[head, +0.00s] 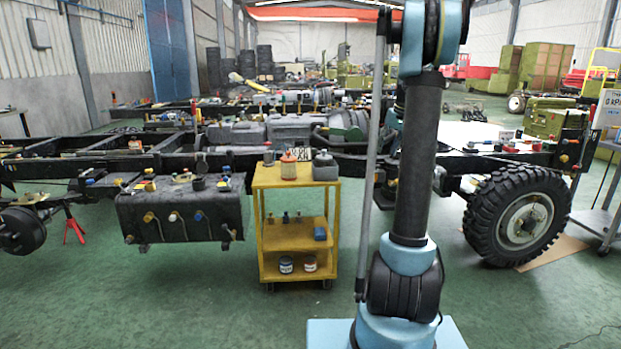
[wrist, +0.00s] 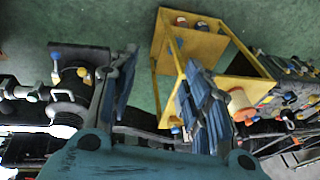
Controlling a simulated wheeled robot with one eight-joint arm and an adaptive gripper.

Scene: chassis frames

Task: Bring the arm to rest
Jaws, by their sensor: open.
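My arm (head: 411,160) stands upright on its blue base, right of centre in the head view, and leaves the picture at the top. My gripper is outside the head view. In the wrist view my gripper (wrist: 160,92) has its two fingers spread apart, with nothing held between them. Behind the fingers the yellow cart (wrist: 176,45) appears tilted in the picture, with green floor to its left. The right finger covers part of the cart; I cannot tell the distance between them.
The yellow cart (head: 265,232), with several containers on its shelves, stands left of my arm. Behind it runs a dark chassis frame (head: 90,160) with a black tank (head: 180,212). A large wheel (head: 518,217) is at right. Green floor (head: 150,310) is clear at front left.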

